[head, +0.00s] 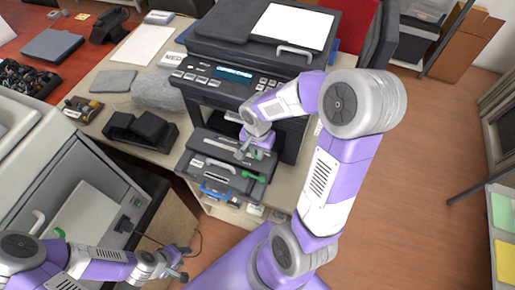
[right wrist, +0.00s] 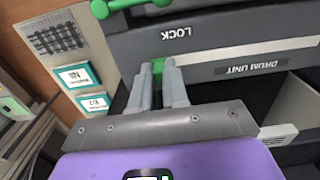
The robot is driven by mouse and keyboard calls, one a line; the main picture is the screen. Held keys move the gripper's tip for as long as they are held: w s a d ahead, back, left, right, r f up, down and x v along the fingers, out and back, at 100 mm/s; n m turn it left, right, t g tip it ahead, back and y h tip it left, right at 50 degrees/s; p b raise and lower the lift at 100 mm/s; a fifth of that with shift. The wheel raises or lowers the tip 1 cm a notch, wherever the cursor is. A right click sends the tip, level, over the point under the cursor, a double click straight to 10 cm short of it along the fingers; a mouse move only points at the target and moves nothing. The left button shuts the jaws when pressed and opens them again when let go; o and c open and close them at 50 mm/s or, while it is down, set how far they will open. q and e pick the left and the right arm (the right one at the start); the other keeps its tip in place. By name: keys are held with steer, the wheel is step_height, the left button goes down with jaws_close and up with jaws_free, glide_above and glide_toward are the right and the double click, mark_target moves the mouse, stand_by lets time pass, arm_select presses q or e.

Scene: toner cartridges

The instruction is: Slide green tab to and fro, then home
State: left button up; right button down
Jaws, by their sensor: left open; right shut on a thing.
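The drum unit (head: 224,168), a dark grey block with grey bars and a blue handle, sits at the front of the printer. In the right wrist view its "DRUM UNIT" (right wrist: 250,68) and "LOCK" labels appear upside down. The green tab (right wrist: 158,66) shows just beyond my right fingertips, partly hidden by them. My right gripper (right wrist: 160,84) is shut on the green tab; it also shows over the drum unit in the head view (head: 243,150). My left gripper (head: 180,264) is open and empty, low over the floor, away from the drum unit.
The black printer (head: 250,60) stands behind the drum unit. A green handle (right wrist: 125,6) lies near the tab. A black cartridge holder (head: 140,130) and grey bag (head: 158,92) lie to the left. A large grey machine (head: 85,190) stands front left.

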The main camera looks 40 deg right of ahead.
steer(key=shift+s+d, duration=0.1)
steer(key=shift+s, duration=0.05)
steer(key=c, duration=1.1)
jaws_free()
steer(key=shift+s, duration=0.1)
steer(key=shift+r, duration=0.15)
step_height(320, 180, up, 7)
steer(key=shift+r+p, duration=0.15)
steer(key=shift+p, duration=0.7)
